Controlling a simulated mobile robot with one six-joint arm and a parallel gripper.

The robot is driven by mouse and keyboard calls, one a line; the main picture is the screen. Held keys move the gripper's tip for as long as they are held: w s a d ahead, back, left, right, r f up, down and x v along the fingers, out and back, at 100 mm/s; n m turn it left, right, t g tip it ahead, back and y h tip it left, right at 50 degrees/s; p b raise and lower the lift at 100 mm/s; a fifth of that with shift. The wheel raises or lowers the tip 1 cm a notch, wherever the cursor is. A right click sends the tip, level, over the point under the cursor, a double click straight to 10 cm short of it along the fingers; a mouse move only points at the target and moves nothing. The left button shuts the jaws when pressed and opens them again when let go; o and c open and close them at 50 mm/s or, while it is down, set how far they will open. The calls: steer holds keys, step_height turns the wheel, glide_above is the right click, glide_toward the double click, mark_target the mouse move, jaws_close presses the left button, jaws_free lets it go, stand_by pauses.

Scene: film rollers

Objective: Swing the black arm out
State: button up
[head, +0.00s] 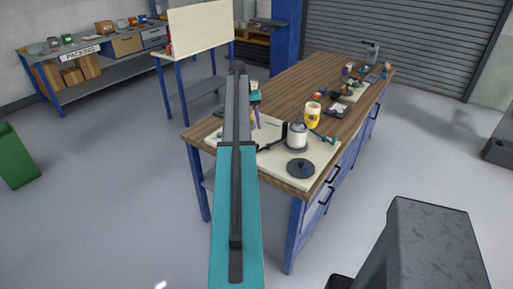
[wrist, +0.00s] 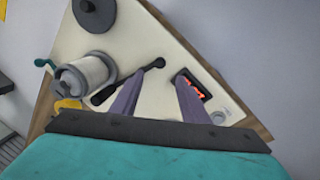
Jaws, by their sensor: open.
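The black arm (wrist: 128,80) lies over the cream panel (wrist: 135,30) in the wrist view, running from beside the white roller (wrist: 85,75) to a round knob at its free end. In the head view the black arm (head: 271,147) shows left of the white roller (head: 297,136). My gripper (wrist: 161,80) is open, with two grey-purple fingers pointing at the panel. In the head view my gripper (head: 254,118) is partly hidden behind my own arm.
A black disc (head: 300,168) sits at the panel's front corner. A dark box with a red display (wrist: 194,88) is beside the right finger.

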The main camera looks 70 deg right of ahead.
mark_target(257, 146)
steer(key=shift+s+d+f+p, duration=0.15)
steer(key=shift+s+f+p, duration=0.4)
steer(key=shift+f, duration=1.6)
steer(key=shift+s+d+f+p, duration=0.2)
steer(key=shift+f+p, duration=0.6)
steer(key=shift+f, duration=1.3)
steer(key=shift+s+d+f+p, duration=0.1)
steer(key=shift+s+f+p, duration=0.5)
steer(key=shift+f, duration=1.55)
steer(key=shift+w, duration=0.15)
